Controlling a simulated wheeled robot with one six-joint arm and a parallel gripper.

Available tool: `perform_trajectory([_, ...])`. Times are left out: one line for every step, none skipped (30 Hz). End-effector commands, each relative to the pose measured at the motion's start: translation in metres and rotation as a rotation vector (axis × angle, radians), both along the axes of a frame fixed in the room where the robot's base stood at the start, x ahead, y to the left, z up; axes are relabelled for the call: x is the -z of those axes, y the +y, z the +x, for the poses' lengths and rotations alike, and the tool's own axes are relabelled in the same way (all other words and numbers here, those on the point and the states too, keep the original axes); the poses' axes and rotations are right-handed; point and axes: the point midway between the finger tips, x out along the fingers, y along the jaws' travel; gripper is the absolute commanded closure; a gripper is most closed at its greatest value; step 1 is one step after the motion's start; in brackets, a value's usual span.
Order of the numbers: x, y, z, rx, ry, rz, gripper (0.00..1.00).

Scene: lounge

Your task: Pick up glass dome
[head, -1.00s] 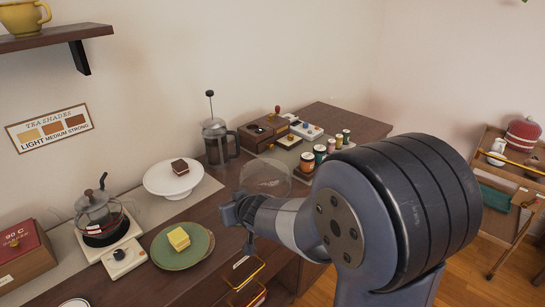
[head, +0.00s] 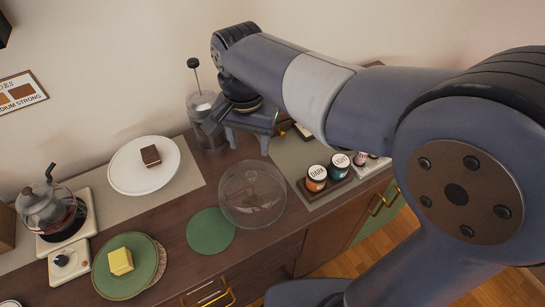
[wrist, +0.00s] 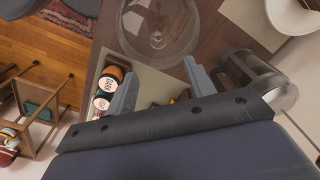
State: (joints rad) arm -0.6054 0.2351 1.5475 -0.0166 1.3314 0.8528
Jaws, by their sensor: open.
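The glass dome (head: 253,195) is clear and rounded, with a small knob on top. It stands on the dark wooden cabinet top, beside a round green mat (head: 210,232). In the wrist view the dome (wrist: 158,30) shows at the top middle, beyond my fingertips. My gripper (head: 238,138) is behind the dome in the head view, near the French press (head: 203,105), and does not touch the dome. In the wrist view my gripper (wrist: 160,85) has its two fingers spread with nothing between them.
A white cake stand (head: 128,170) holds a brown cake piece. A green plate (head: 108,280) holds a yellow piece. A kettle (head: 42,205) stands at left. Labelled jars (head: 316,175) stand right of the dome. The French press is close beside my gripper, left in the head view.

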Motion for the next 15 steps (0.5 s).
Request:
perform_trajectory([-0.004,0.003,-0.005,-0.003,0.015,0.001,0.49])
perform_trajectory([-0.004,0.003,-0.007,-0.003,0.023,-0.001,0.49])
perform_trajectory([-0.002,0.003,-0.008,-0.003,0.031,-0.002,0.49])
perform_trajectory([0.001,0.003,-0.009,-0.003,0.035,-0.003,0.49])
perform_trajectory([0.005,0.003,-0.009,-0.003,0.037,-0.003,0.49])
perform_trajectory([0.011,0.003,-0.010,-0.003,0.038,-0.005,0.49])
perform_trajectory([0.017,0.003,-0.010,-0.002,0.038,-0.005,0.49])
perform_trajectory([0.022,0.003,-0.010,-0.002,0.038,-0.005,0.49])
perform_trajectory([0.029,0.003,-0.010,-0.002,0.037,-0.005,0.49])
perform_trajectory([0.033,0.003,-0.010,-0.002,0.037,-0.005,0.49])
perform_trajectory([0.037,0.003,-0.009,-0.002,0.036,-0.004,0.49])
perform_trajectory([0.042,0.003,-0.010,-0.002,0.036,-0.004,0.49])
perform_trajectory([0.045,0.003,-0.009,-0.002,0.036,-0.004,0.49])
perform_trajectory([0.047,0.003,-0.009,-0.002,0.035,-0.004,0.49])
perform_trajectory([0.050,0.003,-0.009,-0.002,0.034,-0.003,0.49])
